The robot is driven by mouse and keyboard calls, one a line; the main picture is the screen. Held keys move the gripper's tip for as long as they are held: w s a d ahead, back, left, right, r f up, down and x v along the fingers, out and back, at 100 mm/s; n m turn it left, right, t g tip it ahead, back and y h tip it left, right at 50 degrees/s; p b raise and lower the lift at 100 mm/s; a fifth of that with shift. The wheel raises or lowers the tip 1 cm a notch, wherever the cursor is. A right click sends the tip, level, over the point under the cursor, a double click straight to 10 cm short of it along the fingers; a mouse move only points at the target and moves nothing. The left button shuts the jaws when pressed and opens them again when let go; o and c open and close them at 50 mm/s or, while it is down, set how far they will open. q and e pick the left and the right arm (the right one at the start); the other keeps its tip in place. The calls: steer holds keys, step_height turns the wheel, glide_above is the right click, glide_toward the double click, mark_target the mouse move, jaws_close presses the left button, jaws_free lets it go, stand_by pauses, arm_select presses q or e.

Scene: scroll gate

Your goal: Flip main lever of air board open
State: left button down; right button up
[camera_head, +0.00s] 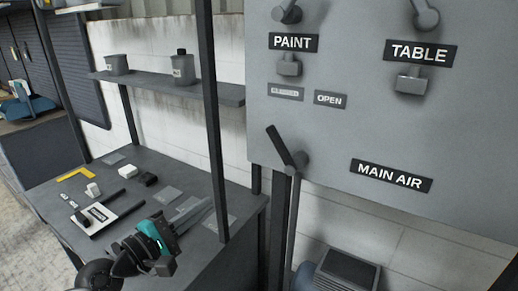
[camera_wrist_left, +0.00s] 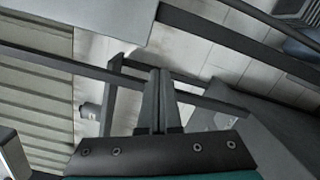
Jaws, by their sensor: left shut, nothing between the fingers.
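The grey air board (camera_head: 460,130) fills the upper right of the head view. Its main lever (camera_head: 280,146) is at the board's lower left edge, left of the MAIN AIR label (camera_head: 391,175). Its black handle slants up and left from a grey pivot. An OPEN label (camera_head: 330,100) is above it. My left gripper (camera_head: 208,204) is shut and empty, below and left of the lever and apart from it. Its closed fingers also show in the left wrist view (camera_wrist_left: 158,74). The lever cannot be made out there. My right gripper is not in view.
A dark workbench (camera_head: 150,232) with small items stands at left, under a shelf (camera_head: 165,89) holding containers. A dark upright post (camera_head: 212,120) stands between the shelf and the board. A vertical pipe (camera_head: 292,230) runs down below the lever.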

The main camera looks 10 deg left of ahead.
mark_target(282, 149)
arm_select(q)
step_height(282, 149, up, 8)
steer(key=s+d+n+h, duration=0.1)
steer(key=s+d+h, duration=0.1)
steer(key=shift+d+h+p, duration=0.3)
steer(key=shift+d, duration=0.1)
steer(key=shift+r, duration=0.1)
steer(key=w+d+r+p, duration=0.3)
steer(key=w+d+p, duration=0.4)
steer(key=d+p, duration=0.1)
steer(key=shift+d+r, duration=0.25)
steer(key=shift+r, duration=0.05)
steer(key=shift+w, duration=0.1)
stand_by(0.3)
